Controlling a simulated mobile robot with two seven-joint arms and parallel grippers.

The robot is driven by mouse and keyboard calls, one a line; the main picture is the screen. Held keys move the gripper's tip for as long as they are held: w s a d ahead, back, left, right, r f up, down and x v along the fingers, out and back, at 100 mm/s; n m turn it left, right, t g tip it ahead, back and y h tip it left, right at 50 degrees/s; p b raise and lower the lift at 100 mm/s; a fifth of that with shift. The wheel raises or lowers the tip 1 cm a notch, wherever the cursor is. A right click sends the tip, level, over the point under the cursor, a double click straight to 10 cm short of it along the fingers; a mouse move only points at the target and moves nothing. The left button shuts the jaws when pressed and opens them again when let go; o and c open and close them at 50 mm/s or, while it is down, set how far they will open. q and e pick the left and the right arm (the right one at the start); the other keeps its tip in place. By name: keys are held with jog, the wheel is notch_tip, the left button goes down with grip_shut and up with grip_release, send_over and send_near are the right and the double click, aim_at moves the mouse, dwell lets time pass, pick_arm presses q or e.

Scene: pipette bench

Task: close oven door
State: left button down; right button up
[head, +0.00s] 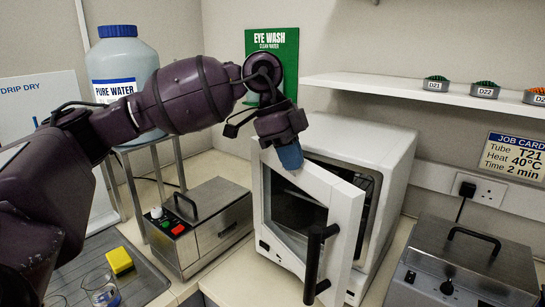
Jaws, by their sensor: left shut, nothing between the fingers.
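The white oven (390,160) stands on the bench at centre right. Its door (347,205) is partly open, with a glass window and a black handle (316,262) on its right part. A gap between the door's top and right edges and the oven body shows the dark inside with racks. My left gripper (290,157) is shut and empty, its blue tips pointing down at the door's top edge. I cannot tell if they touch the door. The tips hide a bit of that edge. My right gripper is not in view.
A steel heating box (200,226) stands left of the oven and another (465,265) stands to its right. A water bottle (122,62) is behind my left arm. A shelf (420,94) with small labelled trays runs above. A yellow sponge (119,261) and glassware lie front left.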

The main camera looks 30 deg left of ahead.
aim_at(309, 162)
pick_arm(q)
jog(key=w, duration=0.1)
jog(key=w+d, duration=0.2)
jog(key=w, duration=0.1)
jog(key=shift+w+d+n+t, duration=0.15)
jog(key=shift+w+n+t, duration=0.15)
jog(key=shift+w+n, duration=0.55)
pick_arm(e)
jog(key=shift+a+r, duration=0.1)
pick_arm(q)
jog(key=shift+w, duration=0.1)
